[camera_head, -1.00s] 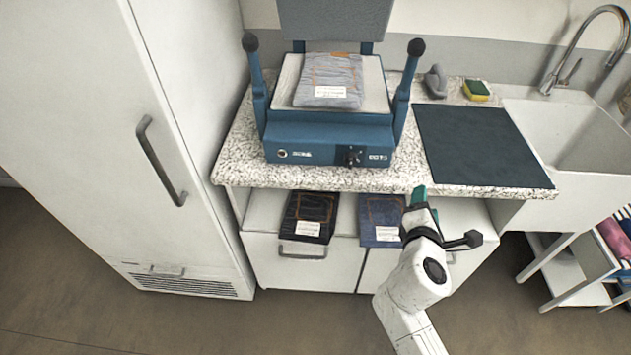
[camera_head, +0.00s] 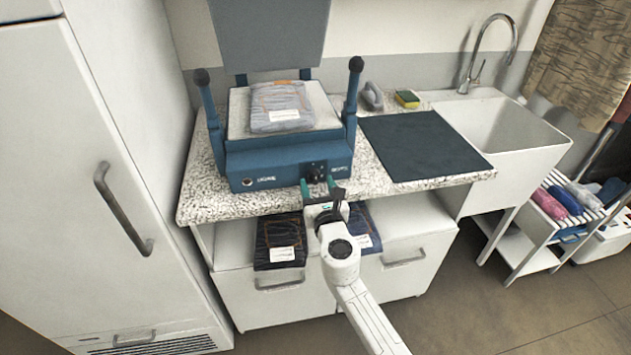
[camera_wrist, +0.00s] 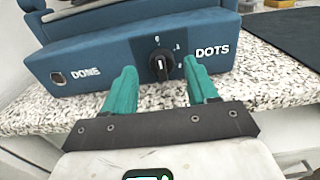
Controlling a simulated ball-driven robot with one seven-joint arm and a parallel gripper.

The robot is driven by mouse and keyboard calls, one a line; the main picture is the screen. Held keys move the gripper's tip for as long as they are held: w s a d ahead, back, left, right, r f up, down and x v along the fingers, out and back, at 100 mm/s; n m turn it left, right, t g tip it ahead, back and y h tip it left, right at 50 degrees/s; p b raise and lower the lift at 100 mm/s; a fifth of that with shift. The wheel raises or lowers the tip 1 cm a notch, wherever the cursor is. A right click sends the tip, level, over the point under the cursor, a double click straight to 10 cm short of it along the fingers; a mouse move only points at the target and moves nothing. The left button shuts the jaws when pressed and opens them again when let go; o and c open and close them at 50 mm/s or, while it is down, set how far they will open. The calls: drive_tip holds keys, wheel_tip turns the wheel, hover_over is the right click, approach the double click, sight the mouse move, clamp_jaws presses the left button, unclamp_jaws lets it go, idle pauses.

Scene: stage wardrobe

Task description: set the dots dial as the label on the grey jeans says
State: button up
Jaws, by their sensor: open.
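The dots dial (camera_wrist: 161,63) is a black round knob with a light pointer line, on the blue press front (camera_wrist: 110,62) beside the word DOTS. It also shows in the head view (camera_head: 315,173). The marks around it are too small to read fully. My gripper (camera_wrist: 163,82) is open, its two green fingers apart below and either side of the dial, not closed on it; it also shows in the head view (camera_head: 318,186). The grey jeans (camera_head: 281,106) lie folded on the press's pale bed, with a white label (camera_head: 284,115) whose writing is too small to read.
Dark jeans (camera_head: 280,240) and blue jeans (camera_head: 365,226), each labelled, lie on the shelf below the speckled counter (camera_head: 375,186). A dark mat (camera_head: 425,146) lies right of the press. A DONE button (camera_wrist: 57,78) is at the press's left.

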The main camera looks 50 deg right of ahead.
sight(315, 177)
drive_tip(key=shift+x, duration=1.25)
drive_tip(key=shift+c, duration=0.3)
drive_tip(key=c, duration=0.9)
drive_tip(key=shift+c, duration=0.3)
